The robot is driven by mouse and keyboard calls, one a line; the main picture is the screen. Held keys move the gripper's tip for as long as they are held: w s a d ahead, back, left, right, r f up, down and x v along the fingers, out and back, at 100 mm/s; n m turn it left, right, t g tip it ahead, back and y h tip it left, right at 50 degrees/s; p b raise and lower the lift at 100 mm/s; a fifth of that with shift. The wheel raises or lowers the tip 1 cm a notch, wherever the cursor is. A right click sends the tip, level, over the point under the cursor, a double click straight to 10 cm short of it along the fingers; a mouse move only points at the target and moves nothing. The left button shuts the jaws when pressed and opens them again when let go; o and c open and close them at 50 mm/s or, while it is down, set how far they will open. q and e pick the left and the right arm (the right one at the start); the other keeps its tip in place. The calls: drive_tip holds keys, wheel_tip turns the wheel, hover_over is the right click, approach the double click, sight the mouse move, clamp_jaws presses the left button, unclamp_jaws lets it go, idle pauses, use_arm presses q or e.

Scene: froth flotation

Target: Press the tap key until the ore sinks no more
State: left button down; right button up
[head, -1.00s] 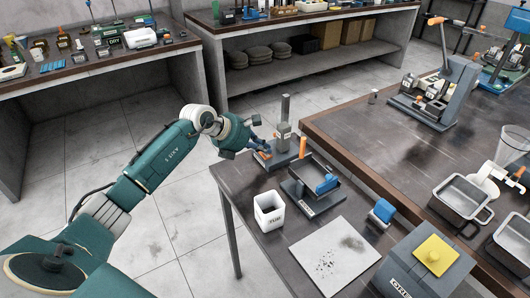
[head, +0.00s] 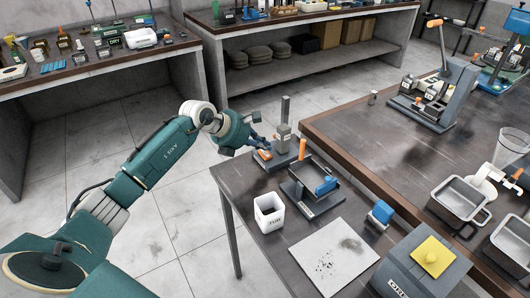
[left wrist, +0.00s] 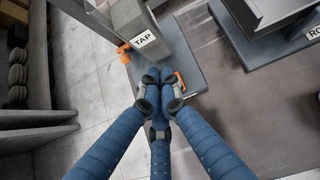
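The tap unit (head: 283,137) is a grey block with a post on a dark base at the table's far left corner. Its TAP label faces up in the left wrist view (left wrist: 144,39). An orange key (head: 264,154) sits low at its front left, and orange also shows beside my fingertips in the left wrist view (left wrist: 179,80). My left gripper (head: 264,144) has its blue fingers drawn together, just above the key. Its tips (left wrist: 154,77) meet in the left wrist view, hiding what lies under them; contact with the key is unclear. Sinking ore cannot be made out.
A rocker stand (head: 312,200) with a blue block is right of the tap unit. A white tub (head: 269,222), a speckled pale sheet (head: 333,258), a blue-topped piece (head: 380,215) and a grey box with a yellow top (head: 425,265) stand nearer. Floor is free left of the table.

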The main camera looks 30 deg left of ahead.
sight(263, 155)
use_arm(q)
drive_tip(key=shift+r, duration=0.1)
drive_tip(key=shift+r+p, duration=1.55)
drive_tip(key=shift+r, duration=0.9)
drive_tip(key=shift+s+f, duration=0.1)
